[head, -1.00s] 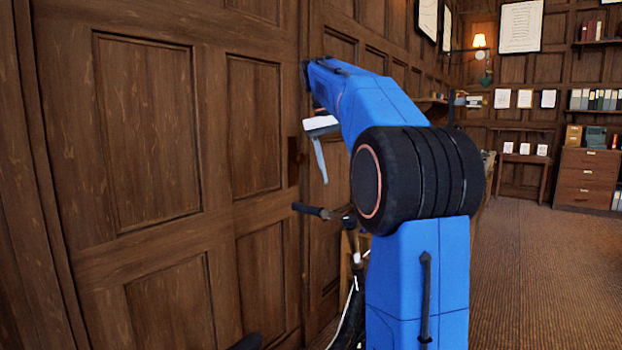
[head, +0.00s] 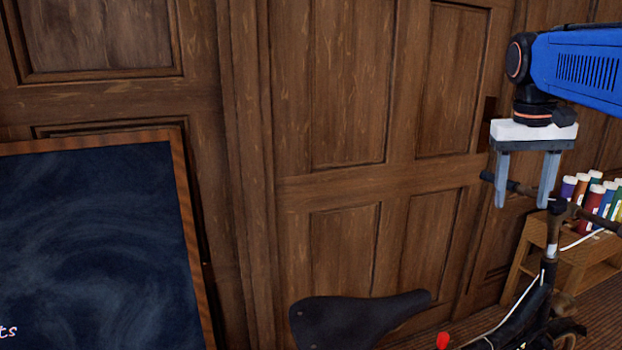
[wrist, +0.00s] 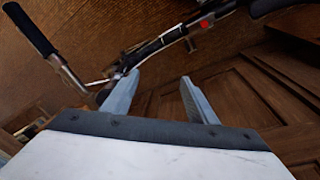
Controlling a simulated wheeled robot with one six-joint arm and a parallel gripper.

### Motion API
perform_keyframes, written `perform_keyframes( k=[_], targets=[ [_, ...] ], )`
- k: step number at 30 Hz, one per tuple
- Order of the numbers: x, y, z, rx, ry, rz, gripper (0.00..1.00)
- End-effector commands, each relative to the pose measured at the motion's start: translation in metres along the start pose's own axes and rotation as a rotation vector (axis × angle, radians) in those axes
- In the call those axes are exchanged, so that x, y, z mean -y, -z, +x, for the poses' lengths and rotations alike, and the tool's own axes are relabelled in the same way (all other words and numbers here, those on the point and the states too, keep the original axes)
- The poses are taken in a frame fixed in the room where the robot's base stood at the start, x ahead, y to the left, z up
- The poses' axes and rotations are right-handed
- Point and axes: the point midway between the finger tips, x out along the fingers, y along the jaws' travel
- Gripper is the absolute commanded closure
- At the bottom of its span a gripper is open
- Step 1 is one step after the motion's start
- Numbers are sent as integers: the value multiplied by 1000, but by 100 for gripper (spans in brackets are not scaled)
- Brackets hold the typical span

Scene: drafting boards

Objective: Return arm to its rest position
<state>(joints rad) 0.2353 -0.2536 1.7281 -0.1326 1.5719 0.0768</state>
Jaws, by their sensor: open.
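My gripper (head: 525,205) is at the upper right of the head view, pointing down with its two grey fingers apart and nothing between them. It is in front of the wooden wall panels, with the bicycle's handlebar (head: 553,205) close to its fingertips in the picture. I cannot tell whether they touch. In the wrist view, the gripper's open fingers (wrist: 155,95) show, with the bicycle (wrist: 165,42) beyond them. My blue arm link runs off the right edge of the head view.
The bicycle's black saddle (head: 360,318) is at the bottom centre. A framed dark blackboard (head: 95,240) stands at the left. A wooden shelf unit (head: 535,270) with several coloured bottles (head: 594,203) is at the right. A panelled wooden door (head: 385,185) fills the middle.

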Motion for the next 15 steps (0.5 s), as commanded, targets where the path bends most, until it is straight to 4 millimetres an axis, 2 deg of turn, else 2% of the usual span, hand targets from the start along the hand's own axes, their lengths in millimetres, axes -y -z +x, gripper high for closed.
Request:
perform_keyframes(
  k=[1,8,15],
  targets=[
    [6,-13,7,-16,8,-17,47],
    [34,-61,46,-91,51,-93,47],
    [59,-114,94,-168,99,-163,47]
  ],
)
